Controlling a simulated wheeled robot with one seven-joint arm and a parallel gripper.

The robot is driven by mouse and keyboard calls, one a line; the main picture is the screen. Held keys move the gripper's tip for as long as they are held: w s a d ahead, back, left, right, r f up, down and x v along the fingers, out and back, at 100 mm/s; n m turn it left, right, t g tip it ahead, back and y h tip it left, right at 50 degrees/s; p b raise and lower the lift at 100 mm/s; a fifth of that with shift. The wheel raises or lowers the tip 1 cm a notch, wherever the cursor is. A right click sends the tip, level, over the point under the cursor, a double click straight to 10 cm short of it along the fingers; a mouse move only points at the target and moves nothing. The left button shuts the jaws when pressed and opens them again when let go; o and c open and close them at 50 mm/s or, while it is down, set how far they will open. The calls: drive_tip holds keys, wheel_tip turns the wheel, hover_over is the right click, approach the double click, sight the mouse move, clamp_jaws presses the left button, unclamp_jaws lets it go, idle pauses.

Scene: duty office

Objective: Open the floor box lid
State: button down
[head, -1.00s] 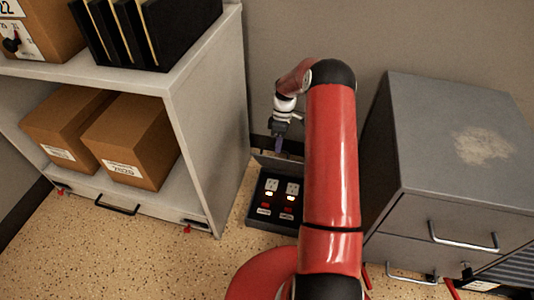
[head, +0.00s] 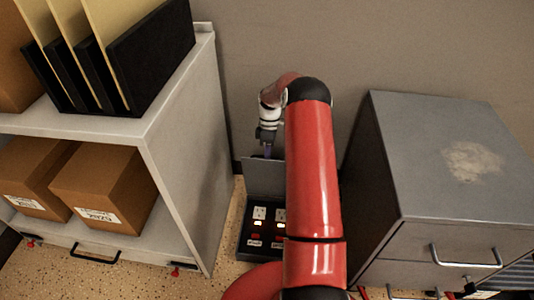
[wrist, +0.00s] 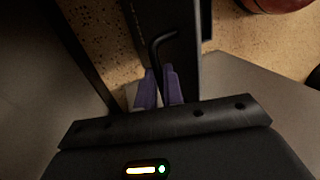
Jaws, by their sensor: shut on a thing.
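The floor box (head: 243,245) is a dark box on the floor between the shelf and the grey cabinet, with sockets, lit switches and red parts inside. Its grey lid (head: 264,178) stands raised along the back side. My gripper (head: 266,153) is at the lid's top edge. In the wrist view the purple fingers of my gripper (wrist: 158,90) are shut around a thin dark bent handle (wrist: 163,40). My arm hides the right part of the floor box. How the handle joins the lid is not clear.
A grey shelf unit (head: 185,130) with cardboard boxes (head: 110,185) and black files (head: 150,58) stands close on the left. A grey drawer cabinet (head: 440,150) stands on the right. The wall (head: 300,50) is close behind. Speckled floor shows at the front left.

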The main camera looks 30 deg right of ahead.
drive_tip(key=shift+s+d+f, duration=0.1)
drive_tip(key=shift+s+f, duration=0.15)
drive_tip(key=shift+f, duration=0.25)
drive_tip(key=c, duration=1.6)
unclamp_jaws()
drive_tip(key=shift+f, duration=0.1)
drive_tip(key=shift+c, duration=0.2)
drive_tip(key=shift+o, duration=0.6)
drive_tip(key=shift+w, duration=0.1)
drive_tip(key=v, duration=0.8)
